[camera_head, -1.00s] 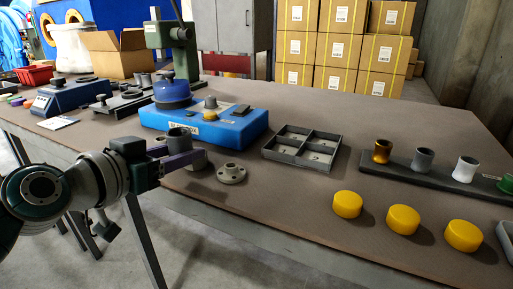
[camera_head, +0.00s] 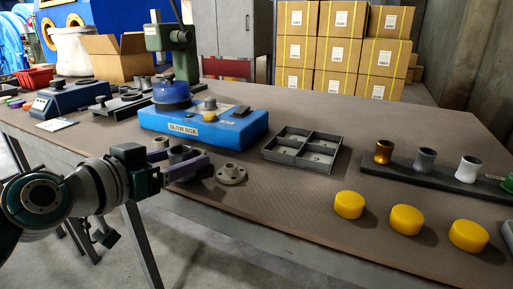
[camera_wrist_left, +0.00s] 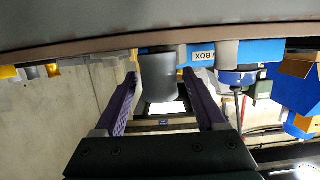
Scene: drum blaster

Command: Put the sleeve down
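The dark grey sleeve (camera_head: 180,153) stands upright at the near edge of the table, in front of the blue blow box (camera_head: 205,128). My left gripper (camera_head: 176,162) has its purple fingers spread on either side of the sleeve. In the left wrist view, turned upside down, the sleeve (camera_wrist_left: 158,75) sits between the two fingers with narrow gaps beside it. The sleeve's foot is partly hidden by the near finger, so I cannot tell exactly what it rests on. My right gripper is not in view.
A grey flanged piece (camera_head: 231,174) stands just right of the fingers. A divided tray (camera_head: 302,149) lies further right. Several yellow caps (camera_head: 349,205) stand along the near right, and a dark rack (camera_head: 445,172) holds coloured sleeves.

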